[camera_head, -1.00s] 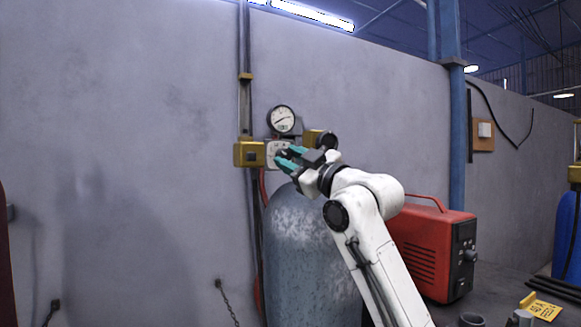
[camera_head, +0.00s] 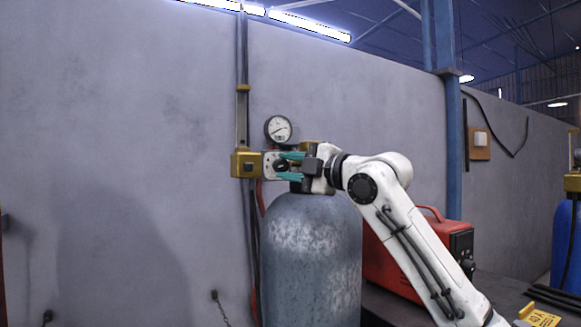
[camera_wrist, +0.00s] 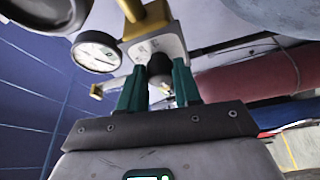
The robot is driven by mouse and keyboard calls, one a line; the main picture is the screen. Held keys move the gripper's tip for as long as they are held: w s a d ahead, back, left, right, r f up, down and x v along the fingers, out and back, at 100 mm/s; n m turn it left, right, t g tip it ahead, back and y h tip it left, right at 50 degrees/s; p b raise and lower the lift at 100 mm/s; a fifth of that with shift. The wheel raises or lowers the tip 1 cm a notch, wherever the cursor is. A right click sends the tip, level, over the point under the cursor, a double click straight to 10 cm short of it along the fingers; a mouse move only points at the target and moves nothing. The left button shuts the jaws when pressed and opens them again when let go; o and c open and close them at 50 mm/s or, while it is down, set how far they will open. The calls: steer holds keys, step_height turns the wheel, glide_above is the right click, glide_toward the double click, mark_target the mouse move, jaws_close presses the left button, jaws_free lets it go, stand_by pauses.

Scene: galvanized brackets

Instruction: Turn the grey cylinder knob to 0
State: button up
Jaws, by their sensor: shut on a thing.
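The knob (camera_wrist: 160,66) is a dark round cylinder on a pale plate with markings (camera_wrist: 143,48). In the head view the knob (camera_head: 282,165) sits on the plate, just right of a yellow box and below a round gauge. My gripper (camera_head: 286,166) reaches in from the right with its teal fingers above and below the knob. In the wrist view my gripper (camera_wrist: 159,80) has one finger on each side of the knob, shut on it. The plate's markings are too small to read, so the knob's setting cannot be told.
A white-faced gauge (camera_head: 278,128) is mounted above the plate. A yellow box (camera_head: 245,164) sits to its left. A large grey gas cylinder (camera_head: 311,250) stands right below the gripper. A red machine (camera_head: 395,262) stands behind my arm.

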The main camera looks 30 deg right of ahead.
steer(key=shift+f, duration=0.1)
stand_by(0.3)
steer(key=o, duration=1.1)
steer(key=shift+c, duration=0.2)
steer(key=b+v, duration=0.3)
steer(key=v, duration=0.7)
steer(key=shift+s, duration=0.3)
steer(key=shift+d, duration=0.2)
